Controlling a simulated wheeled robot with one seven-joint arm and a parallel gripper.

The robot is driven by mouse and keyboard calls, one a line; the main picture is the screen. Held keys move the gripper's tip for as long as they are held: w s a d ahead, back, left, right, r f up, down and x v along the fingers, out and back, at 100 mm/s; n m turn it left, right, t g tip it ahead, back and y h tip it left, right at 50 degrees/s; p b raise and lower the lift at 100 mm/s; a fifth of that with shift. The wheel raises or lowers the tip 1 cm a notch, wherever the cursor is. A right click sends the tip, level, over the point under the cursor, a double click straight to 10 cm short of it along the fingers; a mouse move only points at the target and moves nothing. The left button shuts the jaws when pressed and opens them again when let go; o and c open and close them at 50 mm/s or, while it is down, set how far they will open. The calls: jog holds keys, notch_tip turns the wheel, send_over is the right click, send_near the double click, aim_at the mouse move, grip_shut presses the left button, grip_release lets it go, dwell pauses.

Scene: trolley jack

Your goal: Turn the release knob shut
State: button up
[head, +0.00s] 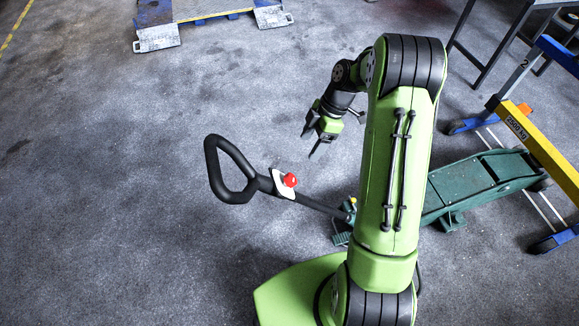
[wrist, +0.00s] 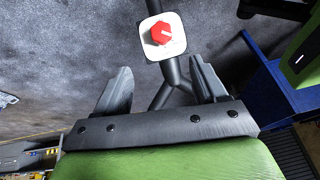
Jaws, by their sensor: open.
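The release knob (head: 290,180) is small and red. It sits on a white plate (head: 279,187) on the black jack handle (head: 247,189), below the handle's loop grip. In the wrist view the knob (wrist: 163,33) is a red faceted shape with a white mark, at the top centre on its white plate (wrist: 150,47). My gripper (head: 313,148) is above the handle, up and right of the knob in the head view, with nothing held. In the wrist view my gripper (wrist: 160,84) shows two dark fingers spread apart. The knob appears beyond the fingertips, not between them.
The green trolley jack body (head: 475,187) lies at the right, partly behind my arm. A yellow and blue frame (head: 537,142) stands over it at the far right. A dark-legged table (head: 470,45) and a ramp (head: 212,10) are at the back. The floor at left is clear.

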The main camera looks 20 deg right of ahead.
aim_at(292, 175)
jog(key=b+x, duration=0.1)
jog(key=x, duration=1.3)
jog(key=shift+s+a+f+b, duration=0.1)
jog(key=shift+s+f+b, duration=0.15)
jog(key=shift+b, duration=0.15)
jog(key=c, duration=1.1)
jog(key=shift+o, duration=0.2)
jog(key=shift+w+m, duration=0.1)
jog(key=shift+m, duration=0.2)
jog(key=m+g, duration=0.2)
jog(key=m, duration=0.1)
jog(key=shift+w+g+y, duration=0.25)
jog(key=shift+g+y, duration=0.05)
jog(key=shift+g, duration=0.1)
jog(key=m+g, duration=0.1)
jog(key=m, duration=0.1)
jog(key=m+g+y+b, duration=0.1)
jog(key=m, duration=0.1)
jog(key=shift+w+f+m+y, duration=0.2)
jog(key=shift+m+y, duration=0.1)
jog(key=shift+m, duration=0.1)
jog(key=shift+g, duration=0.3)
